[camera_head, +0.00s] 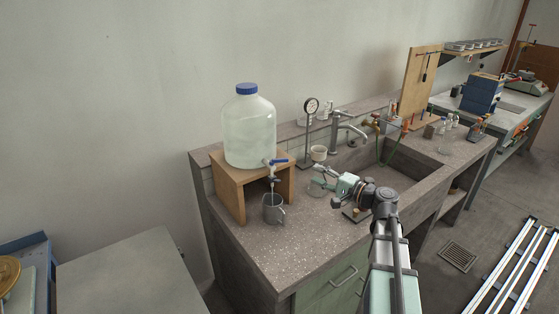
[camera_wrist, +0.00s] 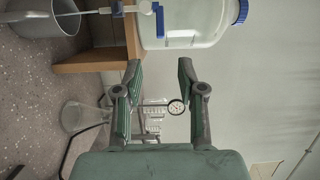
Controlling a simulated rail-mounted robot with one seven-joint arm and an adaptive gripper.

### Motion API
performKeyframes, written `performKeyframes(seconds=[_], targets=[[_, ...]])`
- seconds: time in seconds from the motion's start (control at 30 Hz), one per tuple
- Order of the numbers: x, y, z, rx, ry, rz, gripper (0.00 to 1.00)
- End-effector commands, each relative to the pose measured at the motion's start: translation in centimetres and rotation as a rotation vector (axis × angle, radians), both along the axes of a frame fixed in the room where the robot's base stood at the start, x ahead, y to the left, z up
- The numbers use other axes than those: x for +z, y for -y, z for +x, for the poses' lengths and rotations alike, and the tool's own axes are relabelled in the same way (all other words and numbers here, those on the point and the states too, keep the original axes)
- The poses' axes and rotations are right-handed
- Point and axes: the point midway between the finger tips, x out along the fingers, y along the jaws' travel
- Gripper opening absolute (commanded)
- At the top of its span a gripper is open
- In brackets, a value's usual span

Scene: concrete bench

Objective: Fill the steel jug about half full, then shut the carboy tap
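The clear carboy (camera_head: 250,133) with a blue cap stands on a wooden stand (camera_head: 229,189). Its tap has a blue lever (camera_head: 279,161), which lies roughly level and also shows in the wrist view (camera_wrist: 159,20). The steel jug (camera_head: 272,212) stands upright on the bench below the tap; its mouth shows in the wrist view (camera_wrist: 72,14). A thin pale streak, looking like water, runs from the spout into the jug. The level inside cannot be read. My gripper (camera_head: 316,176) is open and empty, right of the tap and apart from it; its spread fingers show in the wrist view (camera_wrist: 159,75).
A glass flask (camera_wrist: 82,117) stands on the bench near my gripper. The sink (camera_head: 420,157) lies to the right. The bench front (camera_head: 290,258) is clear.

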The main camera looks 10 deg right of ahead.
Motion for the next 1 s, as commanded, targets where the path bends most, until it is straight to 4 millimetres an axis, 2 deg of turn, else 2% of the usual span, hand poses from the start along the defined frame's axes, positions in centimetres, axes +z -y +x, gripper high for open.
performKeyframes(seconds=[0.2,0.6,0.8,1.0], targets=[[0.4,-2.9,3.5,0.003,-0.001,0.001,0.40],[0.3,-7.8,9.1,0.002,-0.001,0.000,0.40],[0.2,-9.2,10.6,0.001,-0.001,0.001,0.40],[0.1,-9.6,11.0,-0.001,0.000,0.000,0.40]])
